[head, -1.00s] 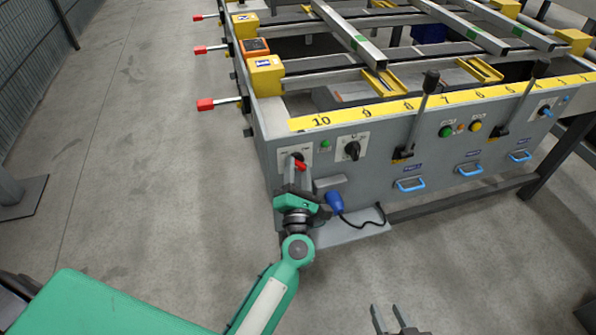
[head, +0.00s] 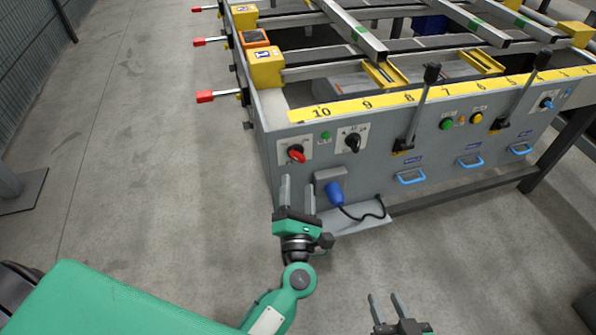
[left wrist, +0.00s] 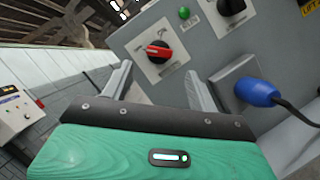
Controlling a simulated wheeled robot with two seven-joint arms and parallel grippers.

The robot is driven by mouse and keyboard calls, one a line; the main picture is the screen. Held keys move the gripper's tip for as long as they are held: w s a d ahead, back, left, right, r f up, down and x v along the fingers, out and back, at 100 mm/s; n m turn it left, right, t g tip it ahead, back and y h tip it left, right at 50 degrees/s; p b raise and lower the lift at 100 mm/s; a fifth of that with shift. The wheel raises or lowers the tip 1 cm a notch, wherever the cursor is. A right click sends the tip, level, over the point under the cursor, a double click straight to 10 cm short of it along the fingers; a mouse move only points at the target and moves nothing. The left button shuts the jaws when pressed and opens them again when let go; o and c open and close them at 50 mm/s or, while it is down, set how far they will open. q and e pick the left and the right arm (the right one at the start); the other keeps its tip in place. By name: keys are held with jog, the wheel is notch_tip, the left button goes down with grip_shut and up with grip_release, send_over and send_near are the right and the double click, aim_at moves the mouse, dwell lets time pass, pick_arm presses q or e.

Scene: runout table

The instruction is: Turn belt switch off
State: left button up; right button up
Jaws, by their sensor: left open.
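A red rotary switch (head: 297,154) sits on a pale square plate at the left end of the table's grey front panel. In the left wrist view the red knob (left wrist: 160,52) lies nearly level, tilted slightly down to the right; its plate marks are too small to read. My left gripper (head: 297,187) is open and empty, just below and in front of the switch, not touching it. Its fingers (left wrist: 158,76) stand apart on either side below the knob. A black rotary switch (head: 352,141) is to the right. My right gripper (head: 384,303) is open and empty, low over the floor.
A green lamp (head: 325,135) sits between the switches. A blue plug (head: 334,192) with a black cable is close right of my left gripper. Levers (head: 422,105) and blue handles (head: 411,178) are farther right. The floor at left is clear.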

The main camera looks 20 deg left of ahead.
pick_arm(q)
jog(key=v, duration=0.6)
jog(key=shift+s, duration=0.3)
pick_arm(e)
jog(key=shift+s+a+f, duration=0.1)
jog(key=shift+a+f, duration=0.05)
jog(key=shift+a, duration=0.15)
jog(key=shift+r, duration=0.2)
